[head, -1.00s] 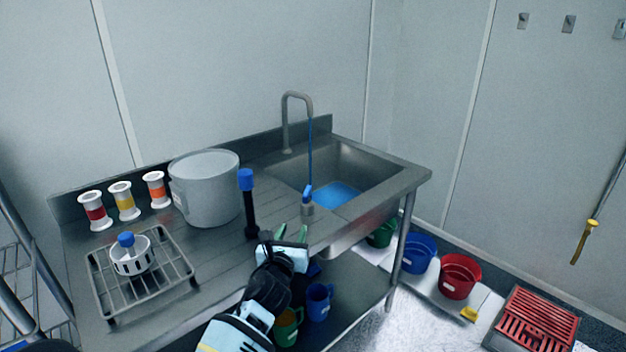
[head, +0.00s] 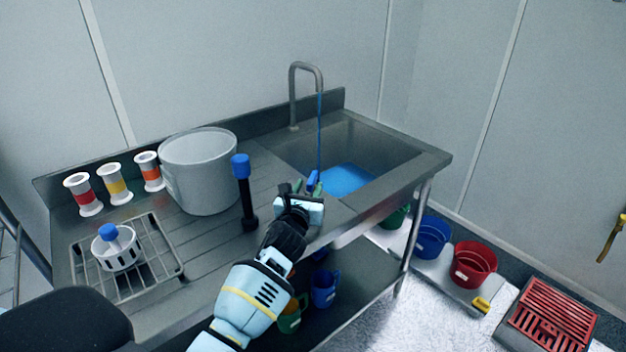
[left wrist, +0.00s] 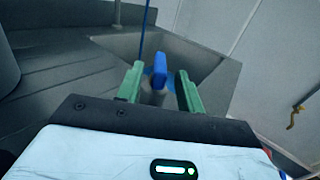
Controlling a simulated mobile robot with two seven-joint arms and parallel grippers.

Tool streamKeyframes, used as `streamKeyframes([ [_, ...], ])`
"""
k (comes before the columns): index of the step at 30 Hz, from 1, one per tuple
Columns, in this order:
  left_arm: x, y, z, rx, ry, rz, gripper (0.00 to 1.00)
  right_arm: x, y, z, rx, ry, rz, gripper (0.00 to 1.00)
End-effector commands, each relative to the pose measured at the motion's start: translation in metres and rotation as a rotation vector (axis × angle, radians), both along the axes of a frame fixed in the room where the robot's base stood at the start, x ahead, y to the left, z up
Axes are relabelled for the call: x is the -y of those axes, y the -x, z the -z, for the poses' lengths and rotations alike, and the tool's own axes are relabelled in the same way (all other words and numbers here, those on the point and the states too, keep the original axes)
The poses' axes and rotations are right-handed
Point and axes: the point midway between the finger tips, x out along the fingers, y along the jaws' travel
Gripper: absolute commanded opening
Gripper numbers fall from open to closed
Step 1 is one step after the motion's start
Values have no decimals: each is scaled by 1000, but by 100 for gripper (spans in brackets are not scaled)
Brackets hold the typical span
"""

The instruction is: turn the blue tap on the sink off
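The sink (head: 395,172) is at the right end of the steel counter, under a curved spout (head: 293,95). A thin blue stream (head: 319,130) runs from the spout into blue water (head: 346,180) in the basin. The blue tap (left wrist: 159,72) stands at the sink's front edge, upright in the left wrist view. My left gripper (left wrist: 158,90) is open, its green fingers on either side of the tap with gaps showing; contact is not visible. In the head view my left gripper (head: 301,190) mostly hides the tap's base. My right gripper is not in view.
A blue-topped black post (head: 245,195) and a large grey pot (head: 199,170) stand left of my left gripper. A wire rack (head: 150,275) and several spools (head: 116,188) are farther left. Buckets (head: 472,266) and a red grate (head: 552,318) are on the floor at right.

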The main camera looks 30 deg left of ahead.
Motion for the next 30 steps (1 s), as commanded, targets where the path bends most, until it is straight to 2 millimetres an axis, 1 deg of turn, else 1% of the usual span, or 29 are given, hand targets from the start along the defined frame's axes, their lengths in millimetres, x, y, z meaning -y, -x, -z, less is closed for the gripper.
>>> streamKeyframes([
  [1, -2, -8, 2, -1, 2, 0, 37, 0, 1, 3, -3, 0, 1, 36],
  [3, -4, -17, 3, -2, 3, 0, 37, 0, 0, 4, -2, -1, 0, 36],
  [10, -10, -39, 2, -3, 2, 0, 37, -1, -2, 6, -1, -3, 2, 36],
  [15, -12, -45, 1, -2, 1, 1, 37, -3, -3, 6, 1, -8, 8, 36],
  [23, -12, -45, 0, -1, 1, 1, 37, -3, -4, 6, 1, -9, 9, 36],
  [26, -12, -45, 1, -1, 1, 1, 26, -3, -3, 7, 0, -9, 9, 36],
  [30, -12, -45, 1, -1, 1, 1, 7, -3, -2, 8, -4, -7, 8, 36],
])
